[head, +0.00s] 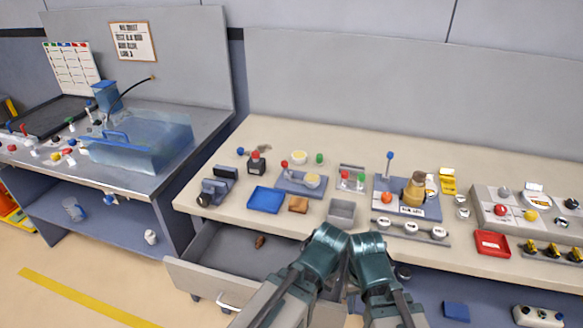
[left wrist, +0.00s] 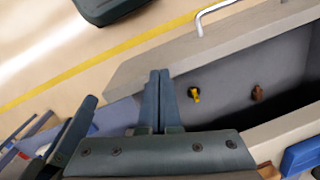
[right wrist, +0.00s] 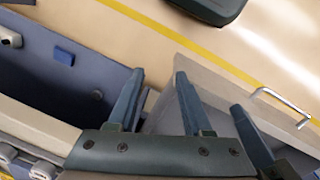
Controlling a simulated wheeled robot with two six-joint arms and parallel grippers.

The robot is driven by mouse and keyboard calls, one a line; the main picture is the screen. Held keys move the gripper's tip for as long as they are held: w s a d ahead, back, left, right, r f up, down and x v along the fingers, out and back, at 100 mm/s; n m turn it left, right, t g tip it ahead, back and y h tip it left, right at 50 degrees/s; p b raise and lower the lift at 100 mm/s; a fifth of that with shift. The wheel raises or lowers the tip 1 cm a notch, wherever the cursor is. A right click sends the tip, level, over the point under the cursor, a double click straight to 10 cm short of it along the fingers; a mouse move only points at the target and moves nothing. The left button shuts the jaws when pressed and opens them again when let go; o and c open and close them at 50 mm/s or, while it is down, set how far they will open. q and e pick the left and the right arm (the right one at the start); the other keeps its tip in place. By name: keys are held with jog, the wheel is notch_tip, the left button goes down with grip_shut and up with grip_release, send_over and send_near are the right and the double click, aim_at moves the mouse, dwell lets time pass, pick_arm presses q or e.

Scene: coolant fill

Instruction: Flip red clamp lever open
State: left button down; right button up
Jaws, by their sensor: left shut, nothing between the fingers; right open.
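I cannot tell for sure which part is the red clamp lever. Small red knobs show on the bench in the head view: a red-tipped lever (head: 284,164) at the blue-grey fixture (head: 290,187), and a red knob (head: 256,155) on a dark block. Another red part (head: 345,174) sits in a clear-sided stand. My left gripper (left wrist: 160,73) is shut and empty, pointing down over the open drawer. My right gripper (right wrist: 158,74) is open and empty beside it, near the drawer's side. Neither touches a lever. In the head view my wrists hide the fingertips.
The open drawer (head: 190,276) juts out below the bench (head: 330,140); it holds a brown piece (left wrist: 257,92) and a yellow-black piece (left wrist: 194,95).

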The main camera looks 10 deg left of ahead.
pick_arm(q)
jog(key=w+a+r+m+t+y+p, duration=0.2)
jog(key=w+r, duration=0.3)
jog(key=w, duration=0.3)
jog(key=w+a+r+m+t+y+p, duration=0.2)
jog(key=w+r+t, duration=0.2)
jog(key=w, duration=0.5)
jog(key=w+a+r+m+t+y+p, duration=0.1)
jog(key=w+a+r+t+y+p, duration=0.1)
jog(key=w+r, duration=0.6)
jog(key=shift+w+a+m+t+y, duration=0.35)
jog(key=shift+w+m+t+y, duration=0.05)
jog(key=shift+w+t, duration=0.2)
jog(key=b, duration=0.5)
send_near(286, 167)
notch_tip(286, 167, down, 4)
jog(key=w, duration=0.1)
jog(key=shift+w+a+r, duration=0.15)
jog(key=shift+w+a, duration=0.65)
jog(key=shift+a, duration=0.1)
jog(key=shift+w+a+r, duration=0.15)
jog(key=shift+w+a, duration=0.65)
jog(key=shift+a, duration=0.1)
